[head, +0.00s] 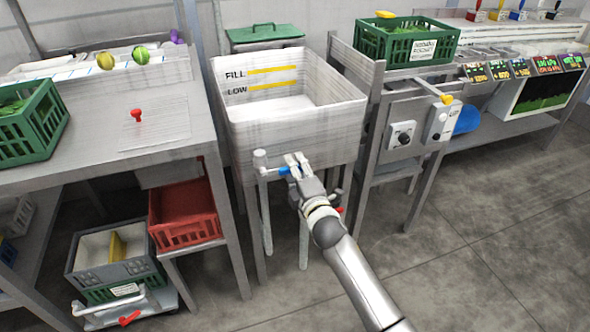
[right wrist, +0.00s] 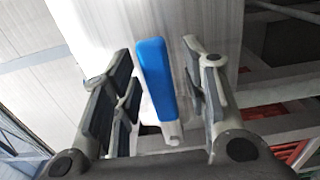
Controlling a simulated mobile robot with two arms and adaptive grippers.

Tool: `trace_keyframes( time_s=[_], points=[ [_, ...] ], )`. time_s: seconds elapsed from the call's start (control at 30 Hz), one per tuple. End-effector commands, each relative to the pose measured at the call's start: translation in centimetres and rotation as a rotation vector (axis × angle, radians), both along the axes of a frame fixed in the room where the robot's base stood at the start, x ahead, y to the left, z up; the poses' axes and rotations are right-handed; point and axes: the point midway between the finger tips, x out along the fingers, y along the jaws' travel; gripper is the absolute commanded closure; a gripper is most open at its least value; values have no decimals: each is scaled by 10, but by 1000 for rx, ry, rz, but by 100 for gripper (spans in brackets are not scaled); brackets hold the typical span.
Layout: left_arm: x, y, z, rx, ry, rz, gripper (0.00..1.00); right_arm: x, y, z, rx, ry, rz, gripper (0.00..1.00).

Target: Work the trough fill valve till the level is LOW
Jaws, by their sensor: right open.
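The white trough (head: 290,125) stands in the middle of the head view, with yellow FILL and LOW marks (head: 262,87) on its inner back wall. Its inside looks pale, and I cannot make out a water level. The fill valve's blue lever (head: 284,171) is at the trough's lower front, beside a grey pipe fitting (head: 260,158). My right gripper (head: 296,162) is at the lever. In the right wrist view the blue lever (right wrist: 155,80) stands between the two open fingers (right wrist: 160,95), with gaps on both sides. My left gripper is not in view.
A red-handled valve (head: 340,210) sits low, right of my gripper. A steel table with a green crate (head: 30,125) is on the left, above a red crate (head: 185,213). A control box (head: 402,134) is on the right. The floor at front right is clear.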

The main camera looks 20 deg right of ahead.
Motion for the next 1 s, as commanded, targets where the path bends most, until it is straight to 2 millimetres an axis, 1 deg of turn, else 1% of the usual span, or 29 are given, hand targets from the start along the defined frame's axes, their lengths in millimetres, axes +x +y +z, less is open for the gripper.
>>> trace_keyframes(
  time_s=[0.13, 0.33, 0.6, 0.67, 1.0],
  points=[
    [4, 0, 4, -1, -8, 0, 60, 3, 0, 0, 1, -1, 0, 59],
    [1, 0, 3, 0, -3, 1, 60, 3, 0, 0, 1, 0, 0, 59],
    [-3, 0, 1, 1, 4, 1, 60, 3, 0, 0, 0, 0, 0, 94],
    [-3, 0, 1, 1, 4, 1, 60, 3, 0, 0, 0, 0, 0, 100],
    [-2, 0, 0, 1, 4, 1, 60, 5, 0, 0, -5, 0, 0, 100]
  ],
)
